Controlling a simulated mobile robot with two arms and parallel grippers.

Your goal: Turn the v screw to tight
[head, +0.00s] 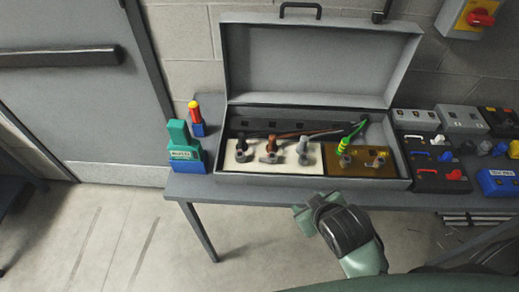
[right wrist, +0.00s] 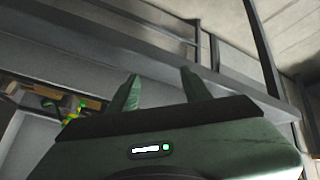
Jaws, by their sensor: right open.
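An open grey case (head: 310,184) stands on the table with its lid up. Inside it are a cream panel (head: 262,173) with several small knobs or screws and a brown panel (head: 375,170) with small screw-like fittings. A green and yellow tool (head: 343,145) leans over the brown panel. I cannot tell which fitting is the v screw; any letters are too small to read. My right gripper (head: 308,210) is in front of the table, below the case's front edge, apart from the fittings. In the right wrist view its fingers (right wrist: 158,86) are open and empty. My left gripper is out of view.
Several grey, black and blue devices (head: 462,120) crowd the right side. A red switch (head: 480,18) is on the wall. The floor before the table is clear.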

